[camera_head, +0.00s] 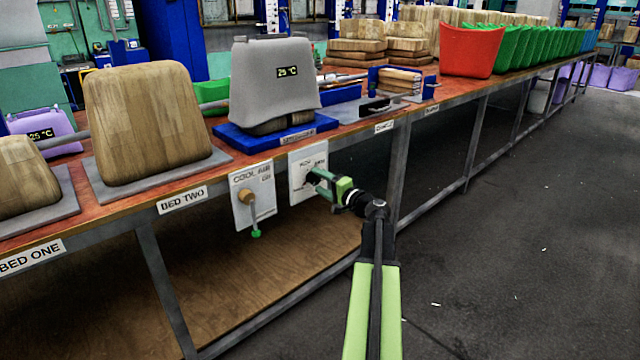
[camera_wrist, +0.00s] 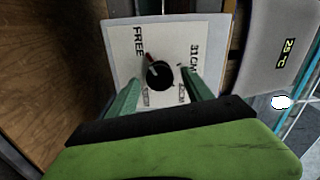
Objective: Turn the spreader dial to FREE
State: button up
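The spreader dial is a black round knob (camera_wrist: 158,76) with a red pointer, on a white plate (camera_wrist: 200,35) marked FREE, 31 CM and other partly hidden labels. In the wrist view the pointer tilts up and left, roughly toward the word FREE. I cannot tell whether it sits exactly on that mark. My gripper (camera_wrist: 158,80) is open, its two green fingers on either side of the knob with gaps showing. In the head view the plate (camera_head: 297,180) hangs on the bench front, and my gripper (camera_head: 316,182) is in front of it, hiding the knob.
A COOL AIR panel (camera_head: 240,205) with a green-tipped lever (camera_head: 250,210) hangs just left of the dial plate. Above is a grey hood reading 25 °C (camera_head: 270,85) on a blue base (camera_head: 262,138).

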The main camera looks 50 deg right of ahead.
jog(key=s+a, duration=0.1)
jog(key=s, duration=1.6)
jog(key=shift+s, duration=0.2)
jog(key=shift+a, duration=0.1)
